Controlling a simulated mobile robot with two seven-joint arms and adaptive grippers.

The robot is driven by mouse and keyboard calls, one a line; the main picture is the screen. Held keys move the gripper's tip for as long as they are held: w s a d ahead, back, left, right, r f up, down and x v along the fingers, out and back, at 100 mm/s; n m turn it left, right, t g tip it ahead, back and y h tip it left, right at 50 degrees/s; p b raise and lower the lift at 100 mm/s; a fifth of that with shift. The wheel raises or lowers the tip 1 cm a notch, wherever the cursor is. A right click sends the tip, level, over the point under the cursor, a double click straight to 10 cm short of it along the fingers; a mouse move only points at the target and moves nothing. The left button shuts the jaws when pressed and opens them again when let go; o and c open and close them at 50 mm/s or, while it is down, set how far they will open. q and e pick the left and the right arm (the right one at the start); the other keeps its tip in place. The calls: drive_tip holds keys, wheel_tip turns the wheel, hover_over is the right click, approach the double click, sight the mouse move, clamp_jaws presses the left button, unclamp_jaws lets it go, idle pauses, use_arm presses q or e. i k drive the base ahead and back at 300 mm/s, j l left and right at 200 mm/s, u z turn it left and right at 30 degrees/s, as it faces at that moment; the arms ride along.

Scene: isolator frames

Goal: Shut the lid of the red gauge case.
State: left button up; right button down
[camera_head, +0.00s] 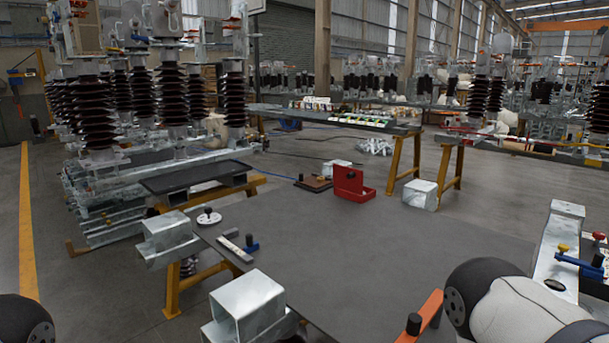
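The red gauge case (368,191) stands near the far edge of the dark grey table (310,235). Its lid (347,179) stands upright, so the case is open. A small dark detail shows on the lid; the inside of the case is too small to make out. Neither of my grippers is in view. Only rounded dark and pale parts, which look like my arms, show at the lower left and lower right corners, well apart from the case.
A white disc (209,217), a flat light bar (235,248) and a blue part (251,245) lie at the left edge. An orange bar (425,316) is at the front right. The table's middle is clear.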

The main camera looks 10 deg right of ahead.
sight(345, 180)
drive_tip(key=i+j+u, duration=0.35)
drive_tip(key=i+j, duration=0.5)
